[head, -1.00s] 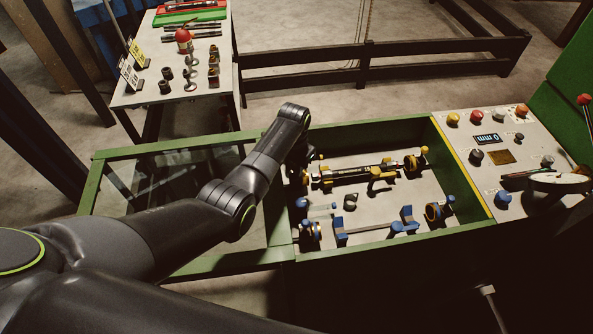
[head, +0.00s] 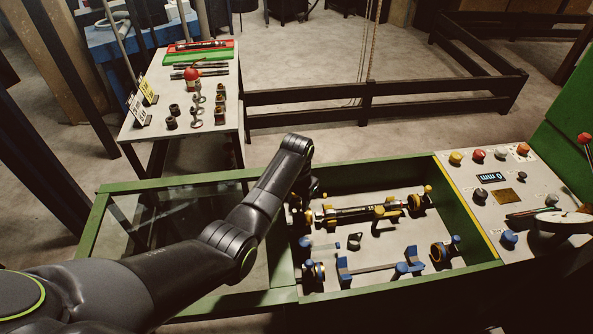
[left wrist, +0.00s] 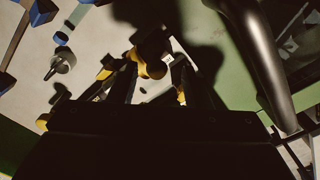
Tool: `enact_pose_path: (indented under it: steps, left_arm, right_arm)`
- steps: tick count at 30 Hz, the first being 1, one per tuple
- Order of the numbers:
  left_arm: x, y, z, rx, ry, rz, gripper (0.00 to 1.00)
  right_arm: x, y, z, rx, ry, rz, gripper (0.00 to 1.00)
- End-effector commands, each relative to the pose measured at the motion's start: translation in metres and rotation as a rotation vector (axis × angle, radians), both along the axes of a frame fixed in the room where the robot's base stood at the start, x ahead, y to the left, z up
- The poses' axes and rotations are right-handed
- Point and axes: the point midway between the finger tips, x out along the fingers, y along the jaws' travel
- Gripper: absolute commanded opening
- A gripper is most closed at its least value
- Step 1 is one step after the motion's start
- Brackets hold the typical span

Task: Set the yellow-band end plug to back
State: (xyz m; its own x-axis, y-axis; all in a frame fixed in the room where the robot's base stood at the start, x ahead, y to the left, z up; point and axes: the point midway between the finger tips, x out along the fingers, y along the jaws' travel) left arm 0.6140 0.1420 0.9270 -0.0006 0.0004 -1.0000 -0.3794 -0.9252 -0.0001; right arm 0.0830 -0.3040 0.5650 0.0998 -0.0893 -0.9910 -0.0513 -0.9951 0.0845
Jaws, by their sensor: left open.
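A row of yellow-marked fittings with a dark hose (head: 360,212) lies across the green-walled bay. A yellow ring-shaped fitting (head: 415,201) stands at its right end and a yellow piece (head: 309,217) at its left end. I cannot tell for sure which is the yellow-band end plug. My left gripper (head: 314,188) hangs at the left end of this row, mostly hidden by my wrist. In the left wrist view its open fingers (left wrist: 153,78) straddle a rounded yellow part (left wrist: 150,62) with a small white mark. Contact cannot be made out. My right gripper is not visible.
The green bay wall (head: 465,208) and a control panel (head: 508,190) with knobs stand right. A parts table (head: 150,110) is at the back left.

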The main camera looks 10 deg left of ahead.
Motion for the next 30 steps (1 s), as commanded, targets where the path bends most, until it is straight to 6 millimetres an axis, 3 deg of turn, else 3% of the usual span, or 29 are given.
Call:
enact_pose_path:
  steps: [15,16,21,30]
  left_arm:
    - [0.001,0.0,0.119,0.002,-0.005,0.001,0.44]
    - [0.0,0.001,0.126,0.002,0.0,0.001,0.44]
    - [0.0,0.001,0.139,0.002,0.002,0.001,0.44]
    - [0.0,0.001,0.144,0.003,0.002,0.002,0.44]
  right_arm:
    - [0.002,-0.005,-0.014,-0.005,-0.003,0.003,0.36]
    - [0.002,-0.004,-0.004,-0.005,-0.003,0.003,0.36]
    - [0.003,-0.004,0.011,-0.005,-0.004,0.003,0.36]
    - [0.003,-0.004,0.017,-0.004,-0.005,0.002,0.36]
